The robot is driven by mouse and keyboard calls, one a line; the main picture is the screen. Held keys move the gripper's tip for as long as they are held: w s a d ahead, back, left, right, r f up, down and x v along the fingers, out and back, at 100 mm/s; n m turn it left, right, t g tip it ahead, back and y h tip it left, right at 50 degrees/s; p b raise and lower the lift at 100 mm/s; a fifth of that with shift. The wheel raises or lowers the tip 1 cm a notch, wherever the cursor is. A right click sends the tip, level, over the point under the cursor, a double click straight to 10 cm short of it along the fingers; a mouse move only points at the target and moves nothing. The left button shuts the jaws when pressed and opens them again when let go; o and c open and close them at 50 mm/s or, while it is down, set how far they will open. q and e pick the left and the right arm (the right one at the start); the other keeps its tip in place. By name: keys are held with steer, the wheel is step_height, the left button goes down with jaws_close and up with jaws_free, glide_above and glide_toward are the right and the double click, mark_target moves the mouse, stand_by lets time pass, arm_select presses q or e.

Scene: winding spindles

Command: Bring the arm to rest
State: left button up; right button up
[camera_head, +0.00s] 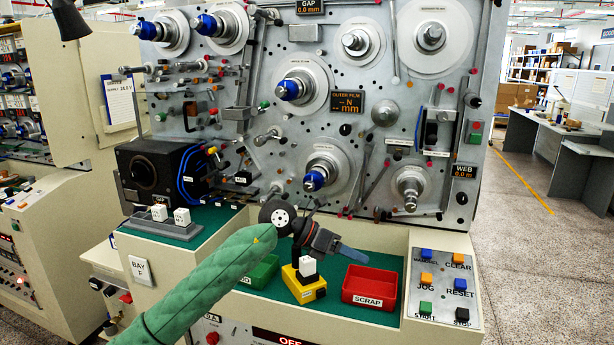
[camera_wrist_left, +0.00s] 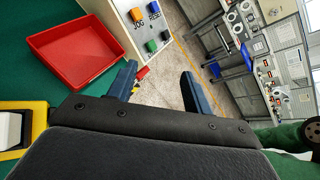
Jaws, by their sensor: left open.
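My left arm, in a green sleeve, reaches in from the bottom left in the head view. Its gripper (camera_head: 350,252) hangs above the green work surface, over the area between the yellow block holder and the red scrap bin. In the left wrist view the two blue fingers of my left gripper (camera_wrist_left: 160,88) stand wide apart with nothing between them. My right gripper is in neither view.
The red scrap bin (camera_head: 369,298) looks empty; it also shows in the left wrist view (camera_wrist_left: 75,62). A yellow holder (camera_head: 304,289) carries a white block (camera_head: 308,268). A green bin (camera_head: 262,272) is partly hidden by my arm. The spindle panel (camera_head: 330,130) rises behind.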

arm_select(q)
steer(key=s+r+n+t+h, duration=0.35)
steer(key=s+n+h, duration=0.2)
steer(key=h, duration=0.25)
steer(key=w+a+n+t, duration=0.2)
steer(key=a+n+t, duration=0.5)
steer(key=n+t, duration=0.5)
steer(key=s+a+f+n+t+y, duration=0.1)
steer(key=s+a+f+n+y, duration=0.2)
steer(key=a+f+n+y, duration=0.8)
steer(key=s+a+f+n+t+y, duration=0.2)
steer(key=a+f+n+y, duration=0.6)
steer(key=n, duration=0.5)
steer(key=s+a+f+n+g+y, duration=0.35)
steer(key=s+f+g, duration=0.35)
steer(key=s+f, duration=0.55)
steer(key=s+a+f+n+g+h, duration=0.1)
steer(key=s+f+g, duration=0.3)
steer(key=s, duration=0.5)
steer(key=s+a+f+g+h, duration=0.1)
steer(key=s+f+g, duration=0.25)
steer(key=s, duration=0.55)
steer(key=s+d+f+g, duration=0.1)
steer(key=d+f, duration=0.1)
steer(key=f, duration=1.4)
steer(key=s+d+f+g, duration=0.1)
steer(key=s+d+f, duration=0.1)
steer(key=f, duration=1.4)
steer(key=shift+d+h, duration=0.3)
steer(key=shift+h, duration=0.05)
